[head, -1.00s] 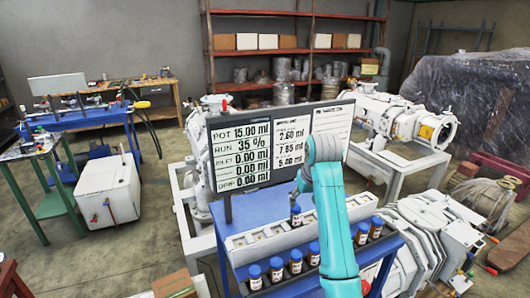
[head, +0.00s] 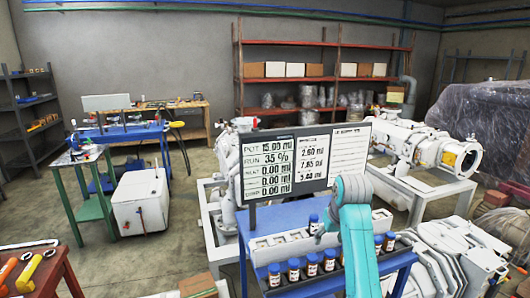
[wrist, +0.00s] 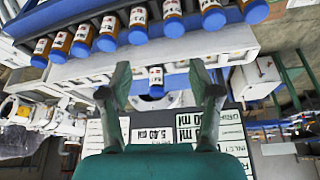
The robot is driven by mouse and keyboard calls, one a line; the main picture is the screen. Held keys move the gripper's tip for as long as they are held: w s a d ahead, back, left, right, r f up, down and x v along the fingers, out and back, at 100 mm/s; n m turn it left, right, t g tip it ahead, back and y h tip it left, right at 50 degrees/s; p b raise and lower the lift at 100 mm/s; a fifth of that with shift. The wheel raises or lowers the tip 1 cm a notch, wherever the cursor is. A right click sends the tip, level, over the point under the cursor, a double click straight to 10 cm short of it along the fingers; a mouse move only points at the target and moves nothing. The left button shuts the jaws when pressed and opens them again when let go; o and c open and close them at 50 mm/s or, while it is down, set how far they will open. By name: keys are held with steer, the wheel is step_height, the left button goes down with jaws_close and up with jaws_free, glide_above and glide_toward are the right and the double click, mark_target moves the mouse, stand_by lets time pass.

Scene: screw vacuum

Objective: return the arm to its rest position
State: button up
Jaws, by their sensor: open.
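A blue-capped bottle (wrist: 156,80) shows between and beyond the fingers, set at the white rack (wrist: 205,48). It is apart from both fingers as far as I can tell.
Several blue-capped brown bottles (head: 311,265) line the front of the blue cart (head: 400,262). A display board (head: 297,165) stands behind the rack. White pump machinery (head: 440,150) stands right. A red bench (head: 50,278) is at lower left.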

steer(key=s+f+t, duration=0.1)
steer(key=s+f, duration=0.4)
steer(key=f, duration=0.6)
steer(key=s+f+t, duration=0.1)
steer(key=s+f, duration=0.4)
steer(key=f, duration=0.6)
steer(key=s+f+t, duration=0.1)
steer(key=s+f, duration=0.4)
steer(key=s, duration=0.3)
steer(key=s+f+t, duration=0.2)
steer(key=s+f, duration=0.3)
steer(key=s, duration=0.3)
steer(key=s+r+m+t, duration=0.1)
steer(key=s+r+t, duration=0.25)
steer(key=s, duration=1.75)
steer(key=s+r+t, duration=0.1)
steer(key=s+r, duration=1.3)
steer(key=s, duration=0.1)
steer(key=shift+a+r+t, duration=0.2)
steer(key=shift+r+t, duration=0.15)
steer(key=shift+r, duration=0.05)
